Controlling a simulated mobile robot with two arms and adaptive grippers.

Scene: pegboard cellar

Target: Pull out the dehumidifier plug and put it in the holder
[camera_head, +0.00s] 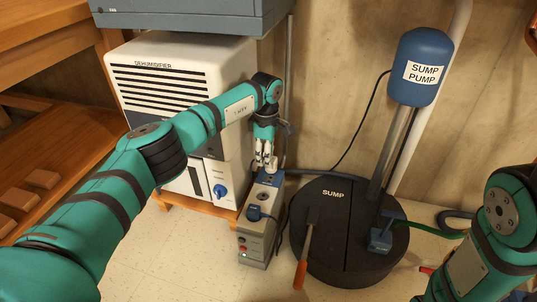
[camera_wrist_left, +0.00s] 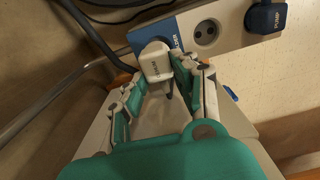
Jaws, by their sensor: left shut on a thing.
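A white plug (camera_wrist_left: 156,62) with small lettering is between the fingers of my left gripper (camera_wrist_left: 160,88), which is shut on it. In the head view my left gripper (camera_head: 264,160) points down over the far end of a grey socket box (camera_head: 252,238). The plug is at a blue patch (camera_wrist_left: 140,38) on the box, with a partly covered label; I cannot tell whether it is seated or just above. Beside it is an empty round socket (camera_wrist_left: 207,32). A dark blue plug marked PUMP (camera_wrist_left: 264,18) sits farther along. My right gripper is out of view.
The white dehumidifier (camera_head: 165,75) stands behind my left arm. Right of the box is the black sump lid (camera_head: 335,240) with an orange-handled tool (camera_head: 303,262). The blue sump pump (camera_head: 421,66) rises behind. Cables run by the box. Floor at front left is clear.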

